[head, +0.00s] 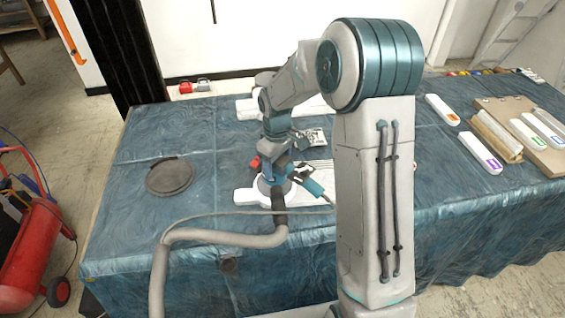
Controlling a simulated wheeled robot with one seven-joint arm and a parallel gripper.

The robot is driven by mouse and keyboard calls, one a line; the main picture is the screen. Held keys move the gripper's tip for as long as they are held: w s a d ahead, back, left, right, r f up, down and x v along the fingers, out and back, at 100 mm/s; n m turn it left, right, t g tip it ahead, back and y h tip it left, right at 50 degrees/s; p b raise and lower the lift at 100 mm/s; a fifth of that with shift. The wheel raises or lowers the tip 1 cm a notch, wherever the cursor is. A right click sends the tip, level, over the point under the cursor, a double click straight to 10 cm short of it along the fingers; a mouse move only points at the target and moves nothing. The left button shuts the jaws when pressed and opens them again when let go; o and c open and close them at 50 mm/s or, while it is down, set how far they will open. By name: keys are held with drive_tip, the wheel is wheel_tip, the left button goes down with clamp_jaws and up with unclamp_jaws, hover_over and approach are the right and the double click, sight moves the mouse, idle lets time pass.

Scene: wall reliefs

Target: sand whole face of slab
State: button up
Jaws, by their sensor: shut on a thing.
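A pale slab (246,197) lies on the cloth-covered table (215,235), near its front edge and partly hidden by my arm and the tool. My gripper (270,172) is over the slab, shut on a teal and grey sander (313,187). The sander is low over the slab's left part; I cannot tell whether its pad touches the face. A thick grey hose (215,238) runs from the sander to the left and down past the table's front edge. The fingertips are small and partly hidden.
A dark round disc (170,176) lies left of the slab. Another pale piece (246,108) lies behind, partly hidden by my arm. Colour-labelled white blocks (478,153) and a brown board (550,157) are at the right. A red machine (35,250) stands on the floor at left.

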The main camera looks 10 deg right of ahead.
drive_tip(key=shift+w+a+r, duration=0.15)
drive_tip(key=shift+a+r, duration=0.05)
drive_tip(key=shift+a, duration=0.4)
drive_tip(key=shift+w+a+f, duration=0.1)
drive_tip(key=shift+a, duration=1.65)
drive_tip(key=shift+w+d+p, duration=0.2)
drive_tip(key=shift+w+p, duration=0.35)
drive_tip(key=shift+w, duration=2.05)
drive_tip(key=shift+d, duration=0.2)
